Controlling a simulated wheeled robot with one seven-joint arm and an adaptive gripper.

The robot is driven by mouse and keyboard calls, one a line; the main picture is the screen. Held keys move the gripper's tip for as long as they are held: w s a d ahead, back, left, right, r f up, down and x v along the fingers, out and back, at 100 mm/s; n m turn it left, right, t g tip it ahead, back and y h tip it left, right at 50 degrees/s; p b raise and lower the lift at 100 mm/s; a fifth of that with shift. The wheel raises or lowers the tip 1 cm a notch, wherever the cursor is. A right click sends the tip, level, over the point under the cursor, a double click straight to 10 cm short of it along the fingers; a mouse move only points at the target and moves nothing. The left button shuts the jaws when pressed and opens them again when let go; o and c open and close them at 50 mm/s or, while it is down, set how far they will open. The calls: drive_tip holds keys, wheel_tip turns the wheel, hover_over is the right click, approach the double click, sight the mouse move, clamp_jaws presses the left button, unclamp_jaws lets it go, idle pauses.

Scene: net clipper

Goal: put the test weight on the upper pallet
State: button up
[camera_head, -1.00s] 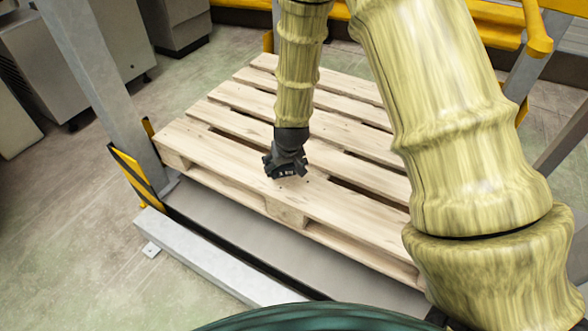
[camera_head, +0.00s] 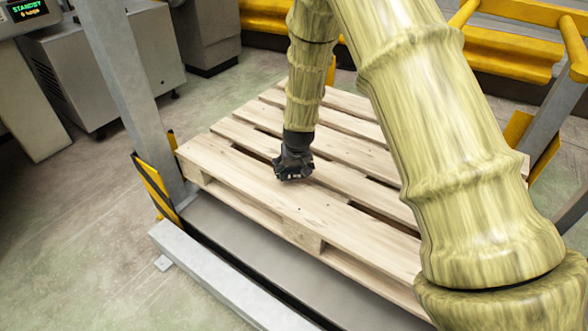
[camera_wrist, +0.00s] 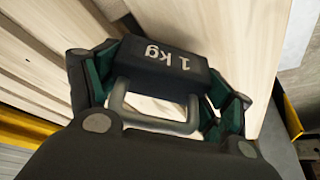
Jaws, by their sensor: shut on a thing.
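The test weight (camera_wrist: 160,68) is a dark block marked "1 kg" with a grey loop handle, seen in the wrist view. In the head view my gripper (camera_head: 293,165) points down over the near-left part of the wooden pallet (camera_head: 330,215). The weight is mostly hidden there by the gripper. Pallet boards (camera_wrist: 225,30) lie behind the weight in the wrist view. I cannot tell whether the weight touches the boards.
A grey post (camera_head: 125,85) with a yellow-black guard (camera_head: 157,188) stands at the pallet's left corner. A grey beam (camera_head: 225,280) runs along the front. Yellow rails (camera_head: 500,55) stand behind. A "STANDBY" display (camera_head: 27,10) is at top left. The pallet's visible boards are otherwise clear.

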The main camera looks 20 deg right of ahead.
drive_tip(key=shift+w+f+b, duration=0.1)
drive_tip(key=shift+f+b, duration=0.25)
drive_tip(key=shift+f, duration=0.75)
drive_tip(key=shift+f, duration=0.1)
drive_tip(key=o, duration=1.8)
drive_tip(key=p+v, duration=0.4)
drive_tip(key=v, duration=0.8)
